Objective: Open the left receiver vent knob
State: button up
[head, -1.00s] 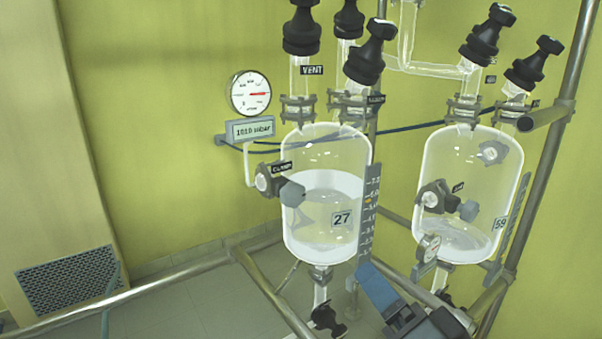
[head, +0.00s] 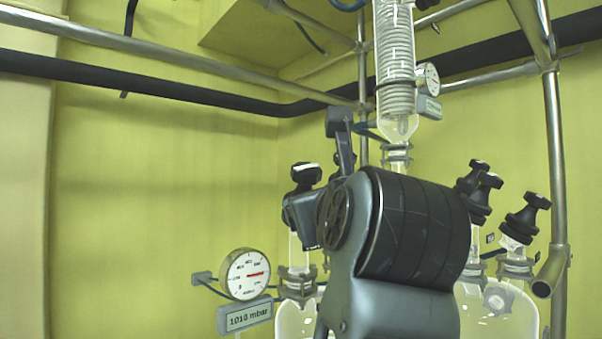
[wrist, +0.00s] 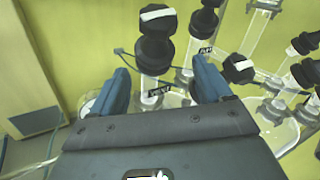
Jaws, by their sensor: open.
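The left receiver vent knob (head: 305,175) is black with a white mark on top. It stands on a glass neck above the left receiver (head: 292,320), whose lower part is cut off by the frame. In the wrist view the knob (wrist: 156,42) lies just beyond my gripper (wrist: 161,67), roughly centred between the two blue fingers. The white stripe on its top runs nearly across the picture. A VENT label (wrist: 158,91) shows below it. My gripper is open and empty, its fingers apart on either side of the neck in the picture; I cannot tell whether they touch it.
More black knobs stand close by to the right, one behind (wrist: 196,38) and one nearer (wrist: 238,68). A pressure gauge (head: 247,274) with a 1010 mbar display (head: 245,316) is at the left. Metal rails (head: 170,60) cross above. My arm hides much of the middle.

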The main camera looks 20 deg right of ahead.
aim_at(311, 174)
jog(key=r+m, duration=0.1)
jog(key=r, duration=0.1)
jog(key=r+m, duration=0.2)
jog(key=shift+w+a, duration=0.2)
jog(key=shift+w, duration=0.15)
jog(key=p+x, duration=0.2)
jog(key=x, duration=0.5)
jog(key=shift+w+f+p, duration=0.15)
jog(key=shift+w+p, duration=0.15)
jog(key=shift+p, duration=0.1)
jog(key=c, duration=1)
jog(key=shift+o, duration=0.2)
jog(key=shift+y, duration=0.3)
jog(key=shift+n+y, duration=0.4)
jog(key=shift+y, duration=0.1)
